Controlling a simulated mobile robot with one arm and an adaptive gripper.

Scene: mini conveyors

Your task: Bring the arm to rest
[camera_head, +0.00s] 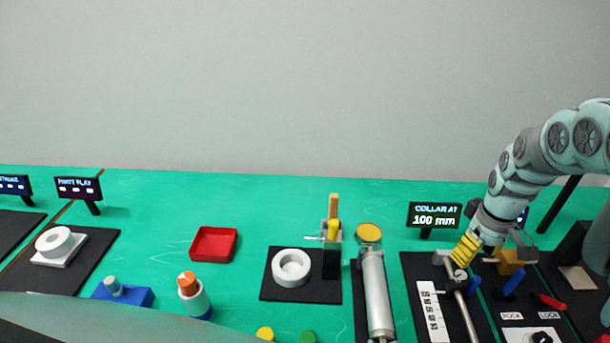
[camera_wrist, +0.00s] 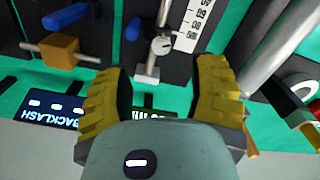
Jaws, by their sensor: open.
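My arm comes in from the right in the head view, and my gripper (camera_head: 472,250) hangs at the right side of the table, over the far end of the collar station. Its yellow ribbed fingers show in the wrist view (camera_wrist: 160,95), spread apart with nothing held between them. The collar station has a metal rod (camera_head: 465,312), a white scale (camera_head: 432,312) and a sign (camera_head: 434,216) reading "COLLAR AT 100 mm". In the wrist view a round metal collar (camera_wrist: 162,46) and a rod end block (camera_wrist: 147,76) lie beyond the gap between the fingers. I cannot tell whether the fingers touch anything.
An orange block (camera_head: 510,262) and a blue handle (camera_head: 513,281) are close on the right. A red tray (camera_head: 213,244) and white ring (camera_head: 291,268) are further left.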

